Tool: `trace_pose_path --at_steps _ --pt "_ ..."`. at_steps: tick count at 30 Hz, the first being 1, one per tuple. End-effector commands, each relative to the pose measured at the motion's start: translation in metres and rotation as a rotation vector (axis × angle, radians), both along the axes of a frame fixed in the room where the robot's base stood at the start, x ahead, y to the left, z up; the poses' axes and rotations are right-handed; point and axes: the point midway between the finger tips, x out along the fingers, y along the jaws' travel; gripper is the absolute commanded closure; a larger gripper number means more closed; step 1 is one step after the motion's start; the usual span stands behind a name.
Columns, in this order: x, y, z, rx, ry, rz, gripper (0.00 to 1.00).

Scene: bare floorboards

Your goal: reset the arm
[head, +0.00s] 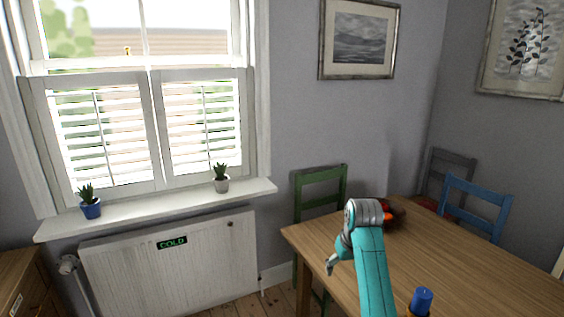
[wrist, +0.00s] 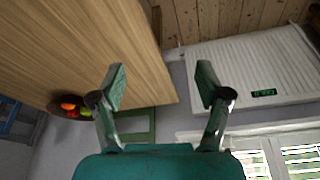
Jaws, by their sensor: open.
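My teal arm rises from the bottom of the head view and bends at a grey joint over the near left part of the wooden table. My gripper (head: 332,264) hangs from that joint near the table's left edge, pointing down and left. In the wrist view my gripper (wrist: 162,84) has its two fingers wide apart with nothing between them. The wooden table (wrist: 90,40), the floor and the radiator show beyond the fingers.
The wooden table (head: 480,265) holds a dark bowl of fruit (head: 396,217), partly hidden by my arm, and a blue-topped thing (head: 422,300). A green chair (head: 320,176) and blue chair (head: 476,190) stand around it. A radiator (head: 170,270) sits below the windowsill, with potted plants (head: 90,208) above.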

Motion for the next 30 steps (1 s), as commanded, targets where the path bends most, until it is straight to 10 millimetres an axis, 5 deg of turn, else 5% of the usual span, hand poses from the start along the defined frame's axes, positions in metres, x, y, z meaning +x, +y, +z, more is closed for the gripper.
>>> trace_pose_path --at_steps 14,21,30 --pt "-0.031 -0.001 -0.101 0.007 -0.09 -0.029 0.24" --pt "-0.078 -0.001 -0.18 0.013 -0.185 -0.054 0.24" --pt "-0.154 -0.003 -0.252 0.021 -0.307 -0.085 0.24"
